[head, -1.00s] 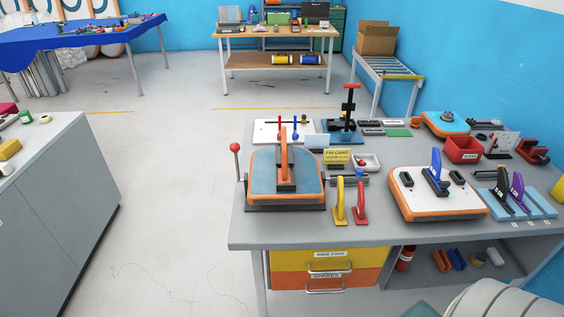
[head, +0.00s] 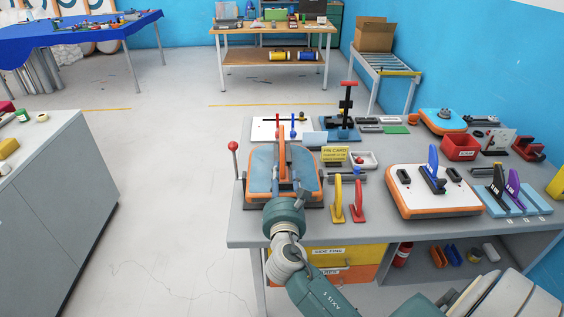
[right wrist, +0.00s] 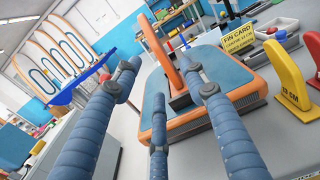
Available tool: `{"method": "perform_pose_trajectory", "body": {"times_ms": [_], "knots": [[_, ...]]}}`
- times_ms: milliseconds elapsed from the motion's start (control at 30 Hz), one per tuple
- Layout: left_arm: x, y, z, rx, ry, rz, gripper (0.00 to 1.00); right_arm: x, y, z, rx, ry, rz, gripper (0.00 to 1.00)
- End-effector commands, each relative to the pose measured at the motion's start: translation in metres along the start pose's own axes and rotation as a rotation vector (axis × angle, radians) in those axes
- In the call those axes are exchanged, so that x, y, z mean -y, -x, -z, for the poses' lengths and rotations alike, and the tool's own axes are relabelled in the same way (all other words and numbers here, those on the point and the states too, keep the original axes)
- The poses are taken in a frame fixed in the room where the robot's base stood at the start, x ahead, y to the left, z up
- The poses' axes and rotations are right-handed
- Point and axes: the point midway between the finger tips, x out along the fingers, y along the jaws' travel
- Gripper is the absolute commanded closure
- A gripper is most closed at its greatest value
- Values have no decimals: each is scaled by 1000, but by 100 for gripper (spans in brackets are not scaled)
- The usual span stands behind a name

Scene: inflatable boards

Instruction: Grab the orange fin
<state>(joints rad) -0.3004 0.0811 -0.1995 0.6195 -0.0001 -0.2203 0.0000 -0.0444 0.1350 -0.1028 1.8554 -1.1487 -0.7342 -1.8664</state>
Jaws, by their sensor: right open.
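The orange fin (head: 282,152) stands upright on a blue board block with an orange rim (head: 313,197) at the left of the workbench. In the right wrist view the fin (right wrist: 160,48) rises from a dark base on the board. My right gripper (head: 283,178) is over the board's near part and hides some of the board and the fin's lower part. In the right wrist view its blue-grey fingers (right wrist: 160,80) are spread, empty, with the fin ahead between the outer tips. I cannot tell whether any finger touches the board. My left gripper is not in view.
A yellow fin (head: 338,200) and a red fin (head: 358,202) stand close to the right of the board. A red-knobbed lever (head: 233,147) stands at its left. A white board with a blue fin (head: 433,165) is farther right. A yellow card (head: 334,154) stands behind.

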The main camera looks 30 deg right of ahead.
Motion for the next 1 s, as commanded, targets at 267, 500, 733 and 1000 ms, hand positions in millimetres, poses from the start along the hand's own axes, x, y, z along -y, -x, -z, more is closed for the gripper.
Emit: {"method": "perform_pose_trajectory", "body": {"times_ms": [267,500,733,1000], "knots": [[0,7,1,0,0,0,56,-5,-37,-9,25,74,-9,57],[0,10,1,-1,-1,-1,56,-4,-60,-7,23,71,-9,57],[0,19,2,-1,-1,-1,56,-3,-91,-9,21,69,-7,57],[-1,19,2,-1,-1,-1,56,-4,-112,-6,21,69,-9,57]]}}
